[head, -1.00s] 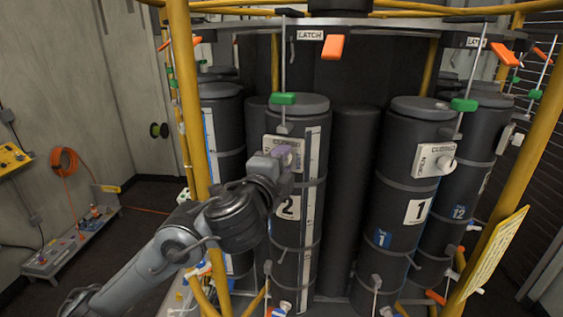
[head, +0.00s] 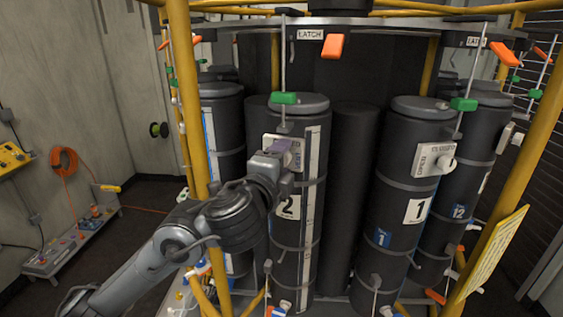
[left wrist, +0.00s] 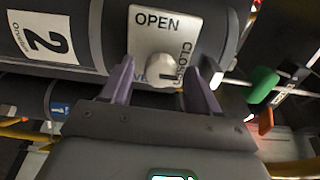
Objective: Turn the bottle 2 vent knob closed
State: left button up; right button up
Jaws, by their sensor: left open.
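Bottle 2 (head: 312,190) is a tall dark cylinder with a white "2" label (head: 287,207). Its pale vent plate (head: 296,146) is partly hidden by my left gripper (head: 281,149) in the head view. In the left wrist view the plate (left wrist: 150,38) reads OPEN along the top and CLOSED down the right side. My right gripper is not in view.
Bottle 1 (head: 415,190) with its own vent knob stands to the right. A green handle (head: 284,98) hangs above the bottle 2 plate. A yellow frame post (head: 187,100) stands left of bottle 2, close to my left arm.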

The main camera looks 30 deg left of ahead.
pick_arm(q)
jog(key=p+v, duration=0.2)
jog(key=v, duration=0.9)
jog(key=shift+p, duration=0.3)
jog(key=shift+w+a, duration=0.1)
